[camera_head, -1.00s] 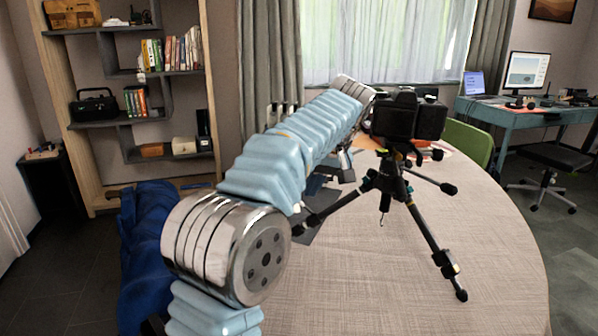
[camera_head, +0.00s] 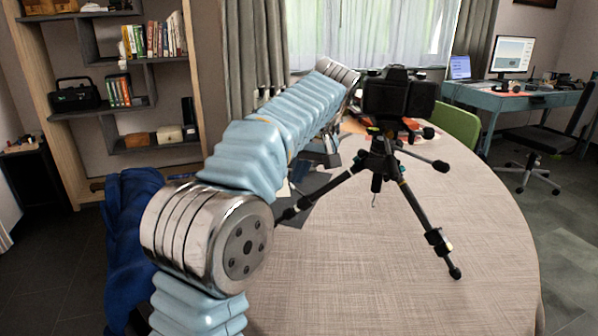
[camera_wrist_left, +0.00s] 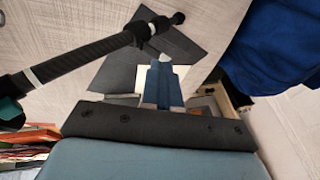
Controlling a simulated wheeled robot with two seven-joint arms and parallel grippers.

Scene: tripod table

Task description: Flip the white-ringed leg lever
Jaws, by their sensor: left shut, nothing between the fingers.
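A black tripod (camera_head: 378,160) with a camera (camera_head: 398,98) on top stands on the round table (camera_head: 400,270). One leg reaches left, one toward the front right, one toward the back right. In the left wrist view the left leg (camera_wrist_left: 92,60) crosses from the left edge to the top middle, with a pale ring (camera_wrist_left: 34,77) near the hub end and a dark clamp (camera_wrist_left: 140,32) near the foot. I cannot tell which is the white-ringed lever. My left gripper (camera_wrist_left: 163,62) is shut and empty, pointing at the table just beside that leg, near the clamp. My right gripper is out of view.
A dark flat sheet (camera_wrist_left: 110,72) lies under the left leg. A blue chair (camera_head: 137,230) stands at the table's left edge and a green chair (camera_head: 458,128) behind it.

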